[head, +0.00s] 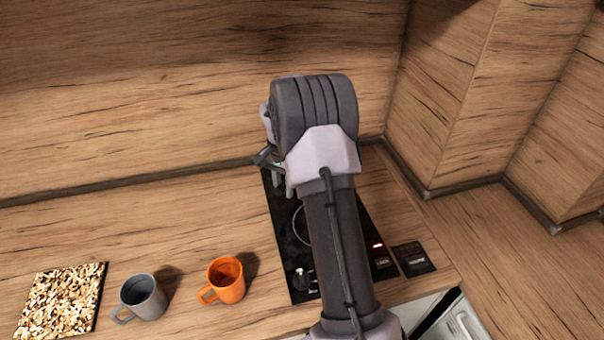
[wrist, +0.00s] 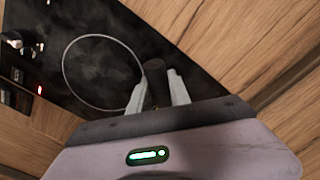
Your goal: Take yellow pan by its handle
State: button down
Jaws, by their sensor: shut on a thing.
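No yellow pan body shows in either view. In the wrist view, my gripper (wrist: 156,86) has its two pale fingers on either side of a dark, rounded, handle-like piece (wrist: 156,72). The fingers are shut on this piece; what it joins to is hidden. In the head view, my gripper (head: 273,170) is partly hidden behind my own wrist, over the back left part of the black hob (head: 279,228). My arm covers much of the hob there.
An orange mug (head: 227,280) and a grey mug (head: 142,297) stand on the wooden counter left of the hob. A speckled board (head: 62,300) lies further left. A wooden splashback (head: 150,90) rises behind. The back left counter is clear.

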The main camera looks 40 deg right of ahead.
jog(key=shift+w+r, duration=0.1)
jog(key=shift+r, duration=0.05)
jog(key=shift+r+p, duration=1.9)
jog(key=shift+r, duration=0.5)
